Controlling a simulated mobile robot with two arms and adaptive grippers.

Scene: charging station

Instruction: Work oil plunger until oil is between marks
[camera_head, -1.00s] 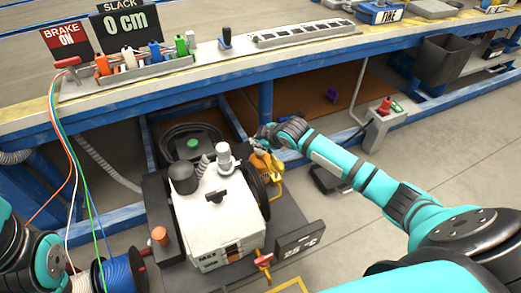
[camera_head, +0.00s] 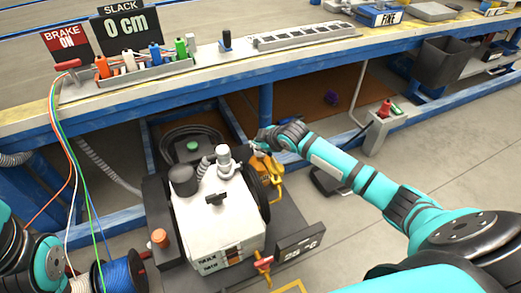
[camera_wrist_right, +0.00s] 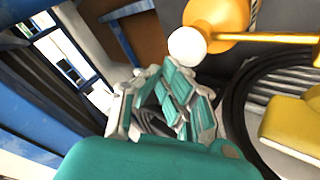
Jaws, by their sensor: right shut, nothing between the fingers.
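The orange-yellow oil plunger unit (camera_head: 272,184) stands beside the black wheel at the right of the white machine (camera_head: 215,222). In the right wrist view, an orange domed part (camera_wrist_right: 222,22), a white ball (camera_wrist_right: 188,46) and a thin yellow rod (camera_wrist_right: 285,38) show close up. My right gripper (camera_head: 260,145) is just above and behind the unit in the head view. In the wrist view its fingers (camera_wrist_right: 165,98) are shut and empty, close below the white ball; I cannot tell whether they touch it. The oil level and its marks cannot be made out. My left gripper is out of view.
A blue-framed bench (camera_head: 180,98) with connectors and signs runs behind the machine. Wires and a blue spool (camera_head: 122,274) are at left. Open floor lies at right.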

